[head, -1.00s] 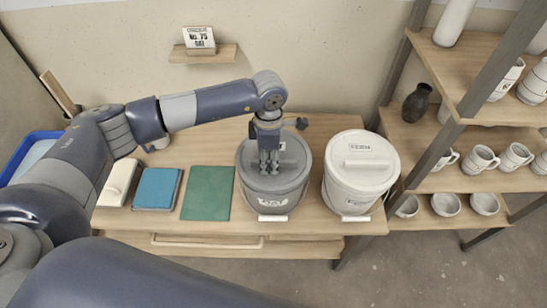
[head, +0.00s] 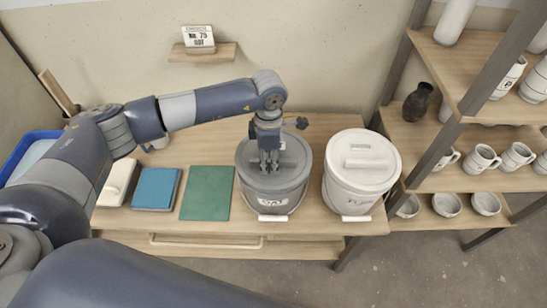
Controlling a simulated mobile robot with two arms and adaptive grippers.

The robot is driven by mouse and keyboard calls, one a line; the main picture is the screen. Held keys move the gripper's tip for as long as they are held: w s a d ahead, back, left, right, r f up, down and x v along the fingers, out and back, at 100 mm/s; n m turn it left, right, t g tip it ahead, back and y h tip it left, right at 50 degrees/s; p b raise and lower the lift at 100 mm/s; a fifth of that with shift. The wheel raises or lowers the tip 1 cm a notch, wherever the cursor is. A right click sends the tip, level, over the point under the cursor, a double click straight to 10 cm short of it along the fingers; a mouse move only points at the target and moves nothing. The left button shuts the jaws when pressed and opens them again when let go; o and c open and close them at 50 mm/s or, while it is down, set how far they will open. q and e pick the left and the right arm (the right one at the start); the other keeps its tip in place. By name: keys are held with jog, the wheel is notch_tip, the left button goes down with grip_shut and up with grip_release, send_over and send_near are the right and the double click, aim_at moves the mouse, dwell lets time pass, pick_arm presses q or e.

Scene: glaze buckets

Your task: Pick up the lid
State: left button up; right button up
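A grey bucket (head: 272,197) with a white label stands on the wooden table, its grey lid (head: 294,163) on top. A white bucket (head: 347,200) stands to its right, with a white lid (head: 377,147) that has a bar handle. My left gripper (head: 269,170) points down over the middle of the grey lid, at its handle. The gripper covers most of that handle, so I cannot tell whether the fingers are closed on it. My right gripper is not in view.
A green mat (head: 207,193), a blue pad (head: 156,189) and a cream block (head: 116,184) lie left of the grey bucket. A shelf rack with mugs (head: 482,158), bowls (head: 446,204) and a dark vase (head: 417,102) stands at the right. A small wall shelf (head: 203,54) holds a card.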

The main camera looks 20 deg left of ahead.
pick_arm(q)
grip_shut()
jog(key=shift+r, duration=0.1)
